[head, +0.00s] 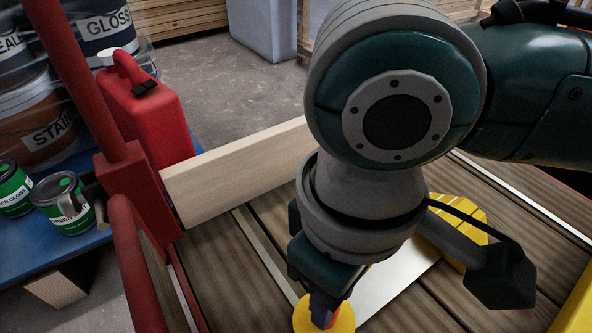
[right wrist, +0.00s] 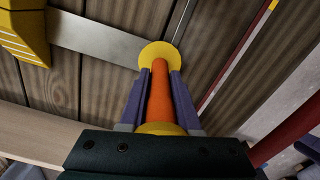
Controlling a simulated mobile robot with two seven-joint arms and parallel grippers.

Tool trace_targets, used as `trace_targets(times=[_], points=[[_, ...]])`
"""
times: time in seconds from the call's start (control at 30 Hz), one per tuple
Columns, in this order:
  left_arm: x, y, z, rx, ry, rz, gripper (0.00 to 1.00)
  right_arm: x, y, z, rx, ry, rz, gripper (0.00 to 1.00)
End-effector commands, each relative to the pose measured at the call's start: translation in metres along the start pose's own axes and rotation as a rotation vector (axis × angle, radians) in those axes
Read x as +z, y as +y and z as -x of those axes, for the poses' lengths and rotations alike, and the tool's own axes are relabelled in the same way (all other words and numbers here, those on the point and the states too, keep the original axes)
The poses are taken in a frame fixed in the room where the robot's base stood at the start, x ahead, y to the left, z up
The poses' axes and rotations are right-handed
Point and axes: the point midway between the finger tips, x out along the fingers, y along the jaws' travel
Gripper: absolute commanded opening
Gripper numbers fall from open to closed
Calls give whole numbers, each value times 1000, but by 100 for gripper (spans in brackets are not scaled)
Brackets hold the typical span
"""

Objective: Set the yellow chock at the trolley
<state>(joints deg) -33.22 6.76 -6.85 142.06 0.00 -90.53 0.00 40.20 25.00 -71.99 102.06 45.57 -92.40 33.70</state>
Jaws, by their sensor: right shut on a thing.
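The yellow chock (head: 462,225) is a ridged block partly hidden behind my right arm. A flat metal strip (head: 400,285) runs from it to a yellow disc (head: 340,318) with an orange post. In the right wrist view the chock (right wrist: 27,30) is at upper left. My right gripper (right wrist: 160,95) is shut on the orange post (right wrist: 161,92), pointing down over brown boards. I cannot tell whether the chock touches the boards. The red-framed trolley (head: 138,190) is at left, with the planked deck (head: 215,270) beside it. My left gripper is not in view.
A pale wooden board (head: 235,172) stands on edge behind the deck. A red canister (head: 145,105) and several paint tins (head: 65,203) stand on a blue surface at left. Stacked timber and a grey-blue block (head: 265,30) are at the back. Grey floor between is clear.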

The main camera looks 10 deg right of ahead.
Motion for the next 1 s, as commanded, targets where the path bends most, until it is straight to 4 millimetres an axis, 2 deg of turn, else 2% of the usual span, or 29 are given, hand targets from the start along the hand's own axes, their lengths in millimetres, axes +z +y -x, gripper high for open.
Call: trace_targets(times=[0.33, 0.37, 0.6, 0.87, 1.0], points=[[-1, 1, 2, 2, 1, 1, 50, -1, 1, -1, 2, 1, -1, 0], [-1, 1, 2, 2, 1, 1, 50, 0, 0, -2, 1, 1, -1, 34], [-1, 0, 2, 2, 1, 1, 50, 0, 0, -2, 0, 1, 0, 60], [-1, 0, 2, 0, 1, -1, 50, 0, 0, -1, 0, 1, 0, 61], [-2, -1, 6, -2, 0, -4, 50, 0, 0, 6, -1, 1, 0, 61]])
